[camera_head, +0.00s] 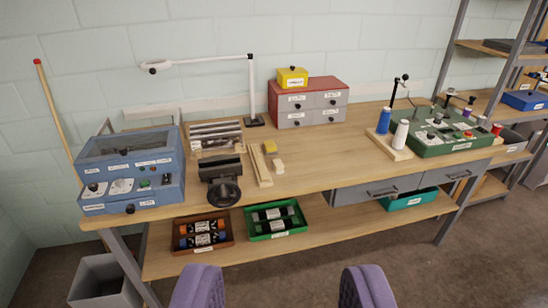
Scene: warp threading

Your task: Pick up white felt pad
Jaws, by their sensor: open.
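My gripper (281,289) shows as two purple fingers at the bottom of the picture. The fingers are wide apart with nothing between them. The gripper is well short of the bench and apart from the pad.
A black clamp with a round handwheel (223,190) stands left of the strips. A blue machine (130,168) is at the left, a red-grey drawer cabinet (308,103) behind. Blue and white spools (400,134) stand at the right. Brown and green trays (275,219) sit on the lower shelf.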

